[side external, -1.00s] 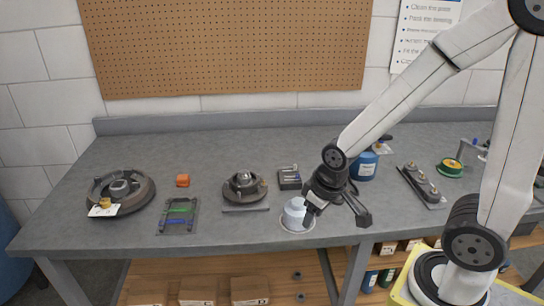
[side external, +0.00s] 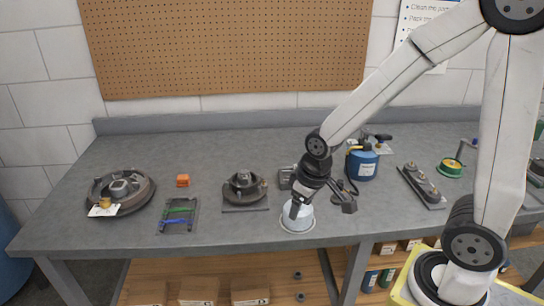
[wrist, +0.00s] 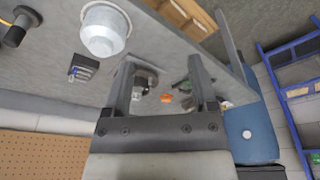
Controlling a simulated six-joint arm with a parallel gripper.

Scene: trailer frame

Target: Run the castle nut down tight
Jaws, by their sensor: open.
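My gripper (side external: 323,205) is open and empty, with its fingers spread, above the front of the bench beside a pale cup (side external: 302,217) on a round dish. The gripper also shows in the wrist view (wrist: 161,62), where the cup (wrist: 104,32) lies beyond the left finger. A dark hub assembly (side external: 244,187) stands on a plate left of the gripper. A wide disc with a raised hub (side external: 122,188) lies at the far left, with a brass-coloured piece and white tag at its front. I cannot make out the castle nut for certain at this size.
A blue can (side external: 362,164) stands behind the gripper. A dark rack (side external: 421,186) and green spool (side external: 451,168) are at the right. The back left is clear.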

